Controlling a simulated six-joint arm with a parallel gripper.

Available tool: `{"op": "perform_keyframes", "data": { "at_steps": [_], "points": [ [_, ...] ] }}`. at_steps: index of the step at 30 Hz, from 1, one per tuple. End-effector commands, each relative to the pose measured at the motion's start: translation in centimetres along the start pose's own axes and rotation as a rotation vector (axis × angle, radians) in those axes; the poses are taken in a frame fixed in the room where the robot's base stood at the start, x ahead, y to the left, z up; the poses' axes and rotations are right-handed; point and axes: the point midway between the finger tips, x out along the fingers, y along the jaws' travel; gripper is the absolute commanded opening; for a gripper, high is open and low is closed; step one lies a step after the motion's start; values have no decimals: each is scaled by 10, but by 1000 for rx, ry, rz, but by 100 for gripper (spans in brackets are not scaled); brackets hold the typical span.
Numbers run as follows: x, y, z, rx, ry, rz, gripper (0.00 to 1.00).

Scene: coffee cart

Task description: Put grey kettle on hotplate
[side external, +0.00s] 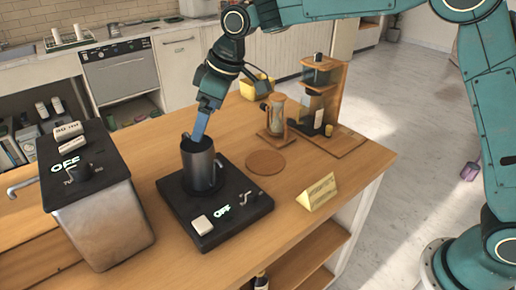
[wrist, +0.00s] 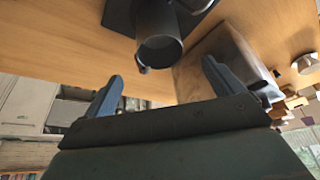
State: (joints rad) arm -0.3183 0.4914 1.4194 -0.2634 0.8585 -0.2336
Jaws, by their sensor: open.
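The grey kettle (side external: 204,172), a dark metal vessel with a handle on its side, stands upright on the black hotplate (side external: 178,206) in the side view. The hotplate has a white button and a lit "OFF" label. My gripper (side external: 200,132) is right at the kettle's rim, with one blue finger visible there. In the wrist view the kettle (wrist: 158,40) shows its open top beyond my spread fingers (wrist: 167,84), with nothing between them. Part of the dark hotplate (wrist: 118,15) shows behind the kettle. Whether a finger touches the rim I cannot tell.
A metal tank (side external: 105,222) with a black top and "OFF" label stands left of the hotplate. A round wooden coaster (side external: 266,163), a yellow folded sign (side external: 318,193) and a wooden coffee stand (side external: 335,95) are to the right.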

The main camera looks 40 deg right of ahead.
Motion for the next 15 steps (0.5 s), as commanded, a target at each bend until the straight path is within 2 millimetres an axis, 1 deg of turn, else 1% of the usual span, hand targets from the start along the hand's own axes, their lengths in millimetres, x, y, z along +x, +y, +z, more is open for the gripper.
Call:
{"op": "perform_keyframes", "data": {
  "at_steps": [5,8,11,15],
  "points": [
    [0,0,0,1,0,0,93],
    [-4,1,2,6,1,3,93],
    [-13,2,8,20,3,11,93],
    [-36,4,23,59,8,30,93]
  ]
}}
